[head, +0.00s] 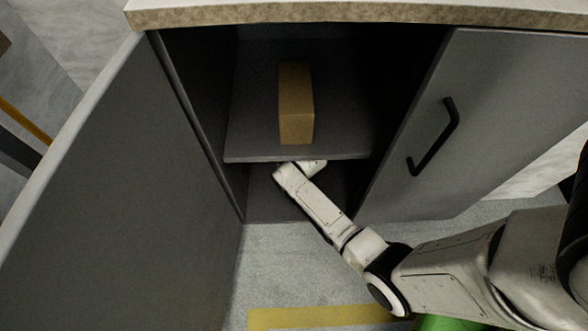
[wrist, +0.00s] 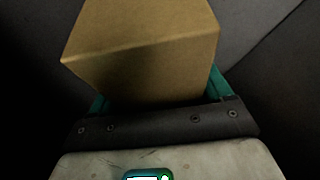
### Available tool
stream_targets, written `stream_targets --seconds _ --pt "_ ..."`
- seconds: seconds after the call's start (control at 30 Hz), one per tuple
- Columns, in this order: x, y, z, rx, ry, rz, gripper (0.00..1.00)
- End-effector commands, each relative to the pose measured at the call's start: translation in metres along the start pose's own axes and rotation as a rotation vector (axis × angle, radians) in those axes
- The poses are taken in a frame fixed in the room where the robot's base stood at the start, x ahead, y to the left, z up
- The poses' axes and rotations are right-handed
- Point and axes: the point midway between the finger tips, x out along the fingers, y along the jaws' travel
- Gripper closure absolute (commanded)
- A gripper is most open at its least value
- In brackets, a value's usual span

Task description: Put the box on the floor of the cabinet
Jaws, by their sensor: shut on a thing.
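In the wrist view a brown cardboard box (wrist: 145,50) sits between the green fingers of my gripper (wrist: 160,93), which is shut on it. In the head view my arm reaches into the open cabinet (head: 200,175) below its shelf, close above the cabinet floor (head: 265,203). The shelf hides my gripper and the held box there. I cannot tell whether the held box touches the cabinet floor. Another tall brown box (head: 296,105) stands on the shelf (head: 250,145), above my gripper.
The left cabinet door (head: 115,200) stands wide open. The right door (head: 480,120) with a black handle (head: 435,140) is beside my arm. A countertop (head: 360,12) covers the cabinet. A yellow stripe (head: 310,317) crosses the room floor in front.

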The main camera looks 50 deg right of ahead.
Motion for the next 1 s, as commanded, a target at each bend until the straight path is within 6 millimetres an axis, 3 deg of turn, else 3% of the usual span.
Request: stream_targets --seconds 0.43,0.47,0.67,1.0 --pt "0.0039 0.0000 -0.0004 0.002 0.005 0.000 0.73" --pt "0.0033 0.0002 0.0000 0.002 0.003 0.000 0.18" --pt "0.0031 0.0002 0.0000 0.002 0.003 0.000 0.00" --pt "-0.0039 0.0003 -0.0021 0.001 0.003 0.001 0.00"
